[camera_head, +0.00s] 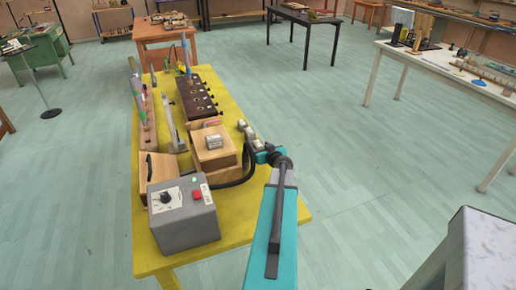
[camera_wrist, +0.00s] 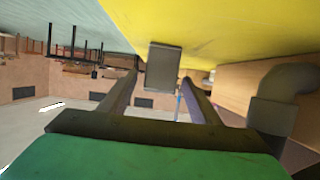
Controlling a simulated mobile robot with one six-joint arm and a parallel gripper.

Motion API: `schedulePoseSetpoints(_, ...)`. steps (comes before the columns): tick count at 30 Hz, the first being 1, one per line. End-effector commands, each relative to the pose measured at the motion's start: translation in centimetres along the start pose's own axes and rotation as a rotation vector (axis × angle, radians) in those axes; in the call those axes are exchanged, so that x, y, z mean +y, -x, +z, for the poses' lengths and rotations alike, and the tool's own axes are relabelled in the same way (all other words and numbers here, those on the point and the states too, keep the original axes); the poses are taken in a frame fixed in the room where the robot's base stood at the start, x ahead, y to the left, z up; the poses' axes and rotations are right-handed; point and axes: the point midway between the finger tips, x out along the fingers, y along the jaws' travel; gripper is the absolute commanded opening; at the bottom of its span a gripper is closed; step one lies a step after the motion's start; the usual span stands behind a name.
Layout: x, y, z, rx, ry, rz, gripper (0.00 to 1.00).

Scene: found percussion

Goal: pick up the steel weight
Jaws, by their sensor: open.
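A grey block, which looks like the steel weight (camera_wrist: 163,67), stands on the yellow table (camera_wrist: 215,30) in the wrist view, where the scene appears upside down. My gripper (camera_wrist: 160,78) is open, with one dark finger on each side of the block. A gap shows beside each finger; I cannot tell how deep the block sits between them. In the head view my gripper (camera_head: 262,150) is low at the table's right edge, beside small grey pieces (camera_head: 249,134). Its fingers are too small there to make out.
A black hose curves close by. A grey control box (camera_head: 184,222) stands at the near end, and a dark block with knobs (camera_head: 196,95) lies farther back.

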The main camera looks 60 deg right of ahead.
Motion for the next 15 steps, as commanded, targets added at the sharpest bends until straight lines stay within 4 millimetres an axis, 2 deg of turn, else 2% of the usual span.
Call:
schedulePoseSetpoints(6,0.0,-1.8,-0.1,-0.001,0.000,-0.001,0.57)
schedulePoseSetpoints(15,-0.1,-2.4,0.0,0.000,-0.001,0.000,0.57)
